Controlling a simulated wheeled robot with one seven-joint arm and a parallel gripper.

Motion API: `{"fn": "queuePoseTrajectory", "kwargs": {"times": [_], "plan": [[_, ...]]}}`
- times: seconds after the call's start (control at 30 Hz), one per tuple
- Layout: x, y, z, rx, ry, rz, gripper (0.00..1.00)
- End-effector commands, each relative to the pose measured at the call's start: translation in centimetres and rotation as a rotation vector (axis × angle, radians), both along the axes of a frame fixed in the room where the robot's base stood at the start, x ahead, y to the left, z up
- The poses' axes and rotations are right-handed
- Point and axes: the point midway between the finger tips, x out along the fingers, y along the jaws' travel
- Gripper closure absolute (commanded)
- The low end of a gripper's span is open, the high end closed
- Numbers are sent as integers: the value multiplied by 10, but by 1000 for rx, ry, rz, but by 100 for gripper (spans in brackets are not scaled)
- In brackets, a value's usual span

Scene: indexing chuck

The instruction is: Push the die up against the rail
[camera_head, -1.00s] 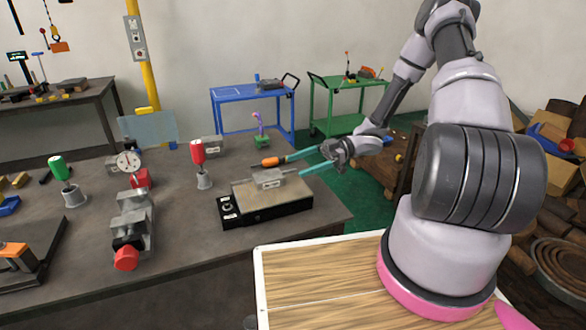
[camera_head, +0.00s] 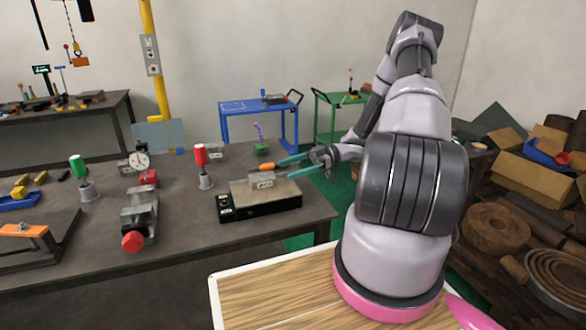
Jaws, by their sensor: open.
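The die looks to be the small grey labelled block (camera_head: 264,181) on top of the low black-sided chuck (camera_head: 285,203), which stands on the bench. A thin edge shows along the back of the chuck's top, but I cannot clearly make out the rail or whether the die touches it. My gripper (camera_head: 284,170) reaches in from the right with its two teal fingers spread, empty. The nearer fingertip is just right of the die, with a contact I cannot confirm. The farther fingertip is behind it, near an orange handle (camera_head: 267,167).
A red-topped post (camera_head: 200,156) stands close left of the chuck on the bench (camera_head: 190,240). A vise-like fixture with a red knob (camera_head: 133,241) and a dial gauge (camera_head: 140,160) are farther left. Blue (camera_head: 240,107) and green carts stand behind.

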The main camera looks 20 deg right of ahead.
Motion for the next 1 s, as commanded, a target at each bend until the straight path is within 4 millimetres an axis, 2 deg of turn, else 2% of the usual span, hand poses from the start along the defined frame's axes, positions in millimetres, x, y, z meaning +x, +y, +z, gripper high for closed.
{"fn": "queuePoseTrajectory", "kwargs": {"times": [0.3, 0.5, 0.7, 1.0], "plan": [[-1, 55, -8, 2, 3, 4, 0], [-1, 84, -12, 2, 1, 3, 0], [0, 98, -15, 1, 1, 1, 0], [0, 99, -15, 0, 1, 1, 0]]}}
